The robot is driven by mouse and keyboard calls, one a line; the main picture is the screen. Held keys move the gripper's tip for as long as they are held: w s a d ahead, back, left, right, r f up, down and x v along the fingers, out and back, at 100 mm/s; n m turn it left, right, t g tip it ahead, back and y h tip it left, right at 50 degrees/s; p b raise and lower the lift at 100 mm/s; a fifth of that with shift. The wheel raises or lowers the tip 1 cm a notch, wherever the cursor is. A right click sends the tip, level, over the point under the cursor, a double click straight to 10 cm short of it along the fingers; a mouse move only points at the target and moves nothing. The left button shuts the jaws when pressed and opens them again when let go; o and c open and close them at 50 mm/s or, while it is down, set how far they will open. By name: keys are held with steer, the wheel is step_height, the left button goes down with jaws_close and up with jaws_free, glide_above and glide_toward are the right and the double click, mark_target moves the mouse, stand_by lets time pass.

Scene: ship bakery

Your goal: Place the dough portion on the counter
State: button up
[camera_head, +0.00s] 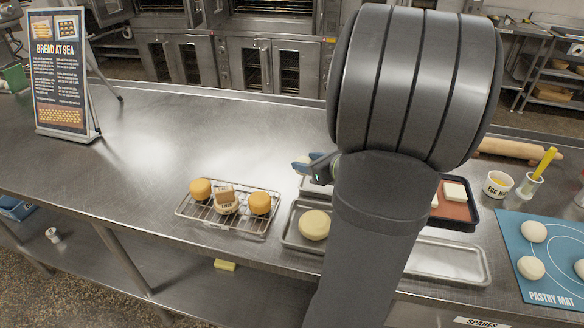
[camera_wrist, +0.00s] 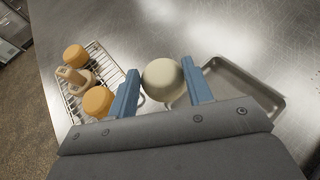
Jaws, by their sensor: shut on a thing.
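The dough portion, a pale cream round ball (camera_wrist: 163,80), sits between the two blue fingers of my gripper (camera_wrist: 160,88) in the wrist view. My gripper is shut on it, over the counter (camera_head: 135,150). In the head view, the blue fingertips of my gripper (camera_head: 309,163) show left of my arm, and the held dough is mostly hidden there. I cannot tell how high it is above the counter. Another pale round dough (camera_head: 314,224) lies on a metal tray (camera_head: 290,236) below my gripper in the head view.
A wire rack (camera_head: 242,231) with orange-brown rounds and a stamp-like item is at left. An empty-looking tray (camera_wrist: 276,99) lies right of the held dough. A blue pastry mat (camera_head: 547,270) with dough balls is at far right. The counter's left side is clear up to the sign (camera_head: 58,75).

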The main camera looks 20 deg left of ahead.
steer(key=w+d+r+m+t+h, duration=0.1)
steer(key=w+d+m+t+h, duration=0.15)
steer(key=d, duration=1.05)
steer(key=w+d+r+m+t+h, duration=0.1)
steer(key=w+d+m+h, duration=0.25)
steer(key=d, duration=0.85)
steer(key=w+d+r+m+t+h, duration=0.1)
steer(key=w+d+m+t+h, duration=0.2)
steer(key=d, duration=1)
steer(key=s+d+m+g+h, duration=0.1)
steer(key=s+d+m+h, duration=0.25)
steer(key=d, duration=0.85)
steer(key=s+d+m+g+h, duration=0.1)
steer(key=s+d+m+h, duration=0.2)
steer(key=d, duration=1)
steer(key=s+d+m+g+h, duration=0.1)
steer(key=s+d+m+h, duration=0.2)
steer(key=d, duration=0.9)
steer(key=shift+n, duration=0.25)
steer(key=w+f, duration=0.2)
steer(key=w, duration=0.1)
steer(key=w+a+f, duration=0.1)
steer(key=w+f, duration=0.1)
steer(key=w, duration=0.1)
steer(key=w+a+f, duration=0.1)
steer(key=w+f, duration=0.1)
steer(key=w, duration=0.2)
steer(key=shift+a+f, duration=0.2)
steer(key=shift+a, duration=0.05)
steer(key=shift+f, duration=2.05)
